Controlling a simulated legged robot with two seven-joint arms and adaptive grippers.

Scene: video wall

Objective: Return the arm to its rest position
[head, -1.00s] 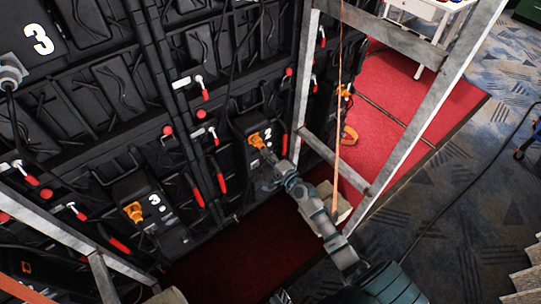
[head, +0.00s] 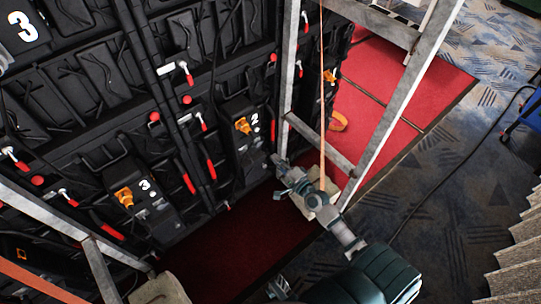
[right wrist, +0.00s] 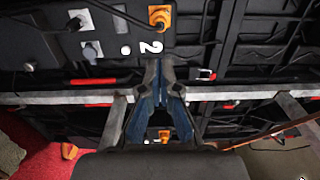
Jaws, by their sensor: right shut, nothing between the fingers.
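My right gripper (head: 278,163) is shut and empty. It is in front of the video wall's back, below and right of the panel box marked 2 (head: 247,140) and clear of its orange connector (head: 242,126). In the right wrist view the closed fingers (right wrist: 161,68) point toward the white 2, with an orange connector (right wrist: 160,17) beyond them. My right arm (head: 345,235) reaches up and left from the bottom of the head view. A small grey part at the bottom edge (head: 280,288) may be my left gripper; its jaws cannot be made out.
A metal frame upright (head: 400,95) and a crossbar (head: 322,145) stand close to the right arm. An orange strap (head: 322,90) hangs down by the arm. A pale block (head: 300,200) lies behind the arm. Carpet at the right (head: 440,210) is mostly open.

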